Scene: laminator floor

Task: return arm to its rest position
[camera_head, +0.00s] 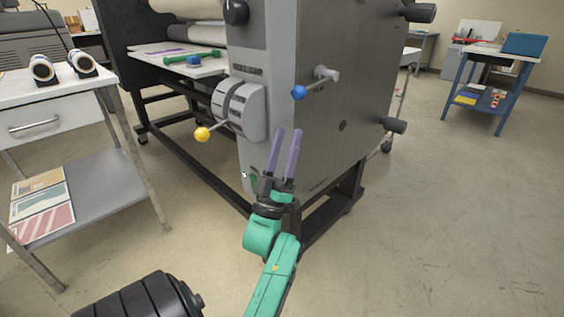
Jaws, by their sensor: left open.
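My left gripper (288,134) shows near the middle of the picture, on a green arm coming up from the bottom. Its two purple fingers point up and stand apart, with nothing seen between them. It appears in front of the grey side panel of the laminator (345,120), below the lever with the blue knob (299,92). I cannot tell how far the fingers are from the panel. My right gripper is not in view.
A yellow-knobbed lever (203,134) sticks out left of the gripper. A steel cart (110,172) with two rolls on top stands at the left. A blue-framed table (486,92) stands far right. Floor (450,220) at the right is clear.

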